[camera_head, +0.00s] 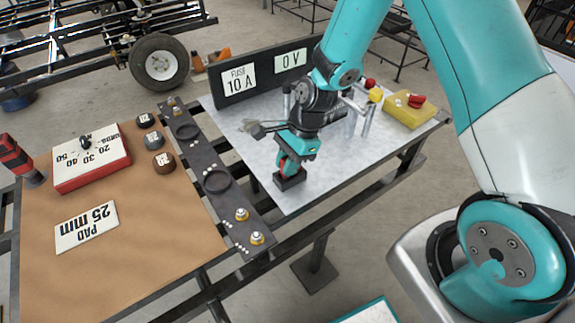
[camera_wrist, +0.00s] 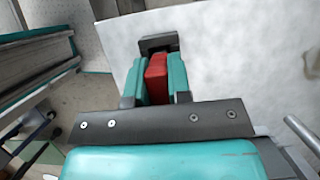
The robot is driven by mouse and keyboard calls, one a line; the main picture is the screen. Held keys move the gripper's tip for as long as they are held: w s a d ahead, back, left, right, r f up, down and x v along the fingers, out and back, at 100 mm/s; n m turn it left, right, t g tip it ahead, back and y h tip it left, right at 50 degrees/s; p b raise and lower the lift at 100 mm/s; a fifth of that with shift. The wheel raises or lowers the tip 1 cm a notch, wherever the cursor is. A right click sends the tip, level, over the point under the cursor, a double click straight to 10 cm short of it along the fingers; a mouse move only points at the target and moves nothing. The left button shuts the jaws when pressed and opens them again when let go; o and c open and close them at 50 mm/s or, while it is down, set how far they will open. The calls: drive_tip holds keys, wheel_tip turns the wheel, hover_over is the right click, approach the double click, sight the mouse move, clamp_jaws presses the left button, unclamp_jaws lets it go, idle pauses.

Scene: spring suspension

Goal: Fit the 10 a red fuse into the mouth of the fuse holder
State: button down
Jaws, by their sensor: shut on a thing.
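My gripper (camera_head: 287,165) is shut on the red fuse (camera_head: 283,169), low over the front left part of the pale metal board. In the wrist view the red fuse (camera_wrist: 156,77) sits between the two teal fingers of my gripper (camera_wrist: 159,76). The dark fuse holder (camera_head: 290,181) stands on the board directly under the fingertips. In the wrist view part of the holder (camera_wrist: 158,43) shows just beyond the fingertips. The holder's mouth is hidden by the fingers and fuse, so I cannot tell whether the fuse is inside it.
A black panel with signs "FUSE 10 A" (camera_head: 239,79) and "0 V" (camera_head: 290,60) stands behind. Metal posts (camera_head: 359,112) stand right of my gripper. A dark strip with rings (camera_head: 217,181) lies left, beside a brown bench top (camera_head: 150,240).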

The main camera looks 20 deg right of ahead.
drive_tip(key=shift+f, duration=0.3)
drive_tip(key=c, duration=1.1)
unclamp_jaws()
drive_tip(key=shift+o, duration=0.2)
drive_tip(key=shift+r, duration=0.15)
wheel_tip(320, 180, up, 16)
drive_tip(key=s+d+n+p, duration=0.2)
drive_tip(key=n, duration=0.2)
drive_tip(key=s+a+r+n, duration=0.3)
drive_tip(key=s+r+n, duration=0.2)
drive_tip(key=s+n, duration=0.4)
drive_tip(key=s+a+r+n+t, duration=0.1)
drive_tip(key=s+a+r+n, duration=0.2)
drive_tip(key=s+r+n, duration=0.3)
drive_tip(key=s+n, duration=0.3)
drive_tip(key=n, duration=0.1)
drive_tip(key=shift+r, duration=0.2)
